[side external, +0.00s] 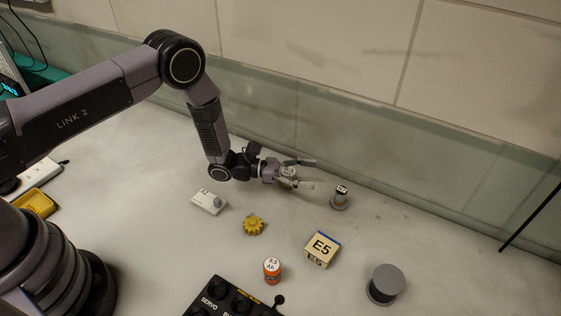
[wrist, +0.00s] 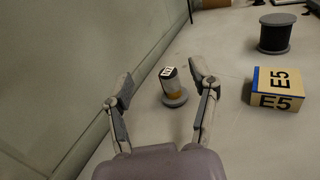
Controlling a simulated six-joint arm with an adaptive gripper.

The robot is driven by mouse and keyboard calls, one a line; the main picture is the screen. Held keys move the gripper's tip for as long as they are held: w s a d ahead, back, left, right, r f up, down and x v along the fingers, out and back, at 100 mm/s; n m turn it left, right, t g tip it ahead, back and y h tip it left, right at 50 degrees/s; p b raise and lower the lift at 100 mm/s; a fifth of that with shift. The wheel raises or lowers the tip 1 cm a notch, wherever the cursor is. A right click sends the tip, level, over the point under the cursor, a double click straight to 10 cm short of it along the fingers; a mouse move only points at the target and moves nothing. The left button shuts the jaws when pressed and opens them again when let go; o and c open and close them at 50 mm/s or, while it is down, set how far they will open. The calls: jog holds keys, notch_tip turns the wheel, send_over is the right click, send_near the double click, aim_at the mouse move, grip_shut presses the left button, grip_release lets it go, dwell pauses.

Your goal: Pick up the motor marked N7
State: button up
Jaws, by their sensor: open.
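A small motor (side external: 340,195), dark and metallic with a white label on a round grey base, stands upright on the bench. In the wrist view the motor (wrist: 173,88) shows between and beyond my fingers; its label is too small to read surely. My gripper (side external: 312,174) is open and empty, left of the motor in the side view and apart from it. In the wrist view the two fingers of my gripper (wrist: 161,79) are spread wide.
A box marked E5 (side external: 322,250) and a grey spool (side external: 386,285) stand to the right. A yellow gear (side external: 253,225), a white switch plate (side external: 209,201), an orange cylinder (side external: 272,270) and a black servo box (side external: 232,300) lie nearer. A wall (wrist: 62,70) runs close behind the motor.

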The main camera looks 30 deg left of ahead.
aim_at(339, 189)
jog(key=f, duration=0.3)
jog(key=d+f, duration=0.1)
jog(key=f, duration=0.1)
jog(key=shift+w, duration=0.2)
jog(key=x, duration=0.6)
jog(key=shift+d+r, duration=0.1)
jog(key=shift+d, duration=0.1)
grip_shut()
